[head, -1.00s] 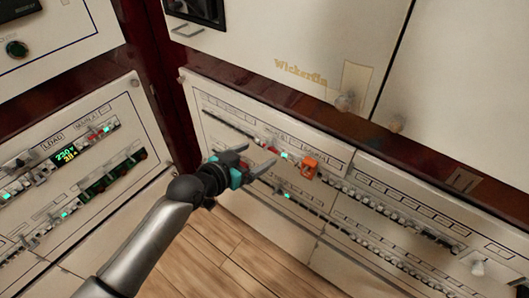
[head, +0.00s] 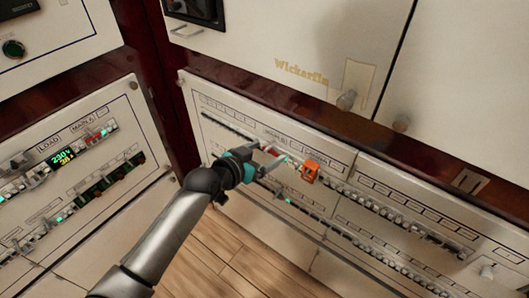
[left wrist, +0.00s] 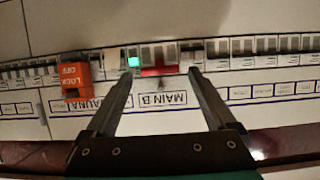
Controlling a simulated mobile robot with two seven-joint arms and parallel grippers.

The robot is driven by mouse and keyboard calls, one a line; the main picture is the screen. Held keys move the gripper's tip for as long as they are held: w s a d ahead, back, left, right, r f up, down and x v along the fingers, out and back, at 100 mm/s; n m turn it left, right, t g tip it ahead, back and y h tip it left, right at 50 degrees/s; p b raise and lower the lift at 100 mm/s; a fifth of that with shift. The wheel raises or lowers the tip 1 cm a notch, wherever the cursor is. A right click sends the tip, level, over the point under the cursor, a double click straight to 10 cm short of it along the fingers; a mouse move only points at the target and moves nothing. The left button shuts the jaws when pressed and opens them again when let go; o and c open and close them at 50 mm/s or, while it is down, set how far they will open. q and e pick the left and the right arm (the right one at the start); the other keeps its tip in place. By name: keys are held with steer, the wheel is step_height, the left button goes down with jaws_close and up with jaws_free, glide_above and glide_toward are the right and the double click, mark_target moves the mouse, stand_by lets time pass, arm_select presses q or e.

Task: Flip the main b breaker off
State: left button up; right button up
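The main b breaker (left wrist: 158,70) has a red handle and sits in the upper breaker row, by its "MAIN B" label (left wrist: 163,98). A lit green indicator (left wrist: 133,61) is beside it. In the head view the red of the breaker (head: 270,150) shows at my left gripper's fingertips. My left gripper (left wrist: 161,74) is open, with one finger on each side of the red handle and nothing held. In the head view my left gripper (head: 272,161) reaches the panel from the left. I cannot tell whether the fingers touch the panel. My right gripper is not in view.
An orange lockout tag (head: 309,171) reading "LOCK OFF" is just right of the gripper; it also shows in the left wrist view (left wrist: 75,76). A second breaker row (head: 330,222) runs below. A load panel (head: 60,180) stands at left.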

arm_select(q)
steer(key=c, duration=1.3)
steer(key=shift+o, duration=0.2)
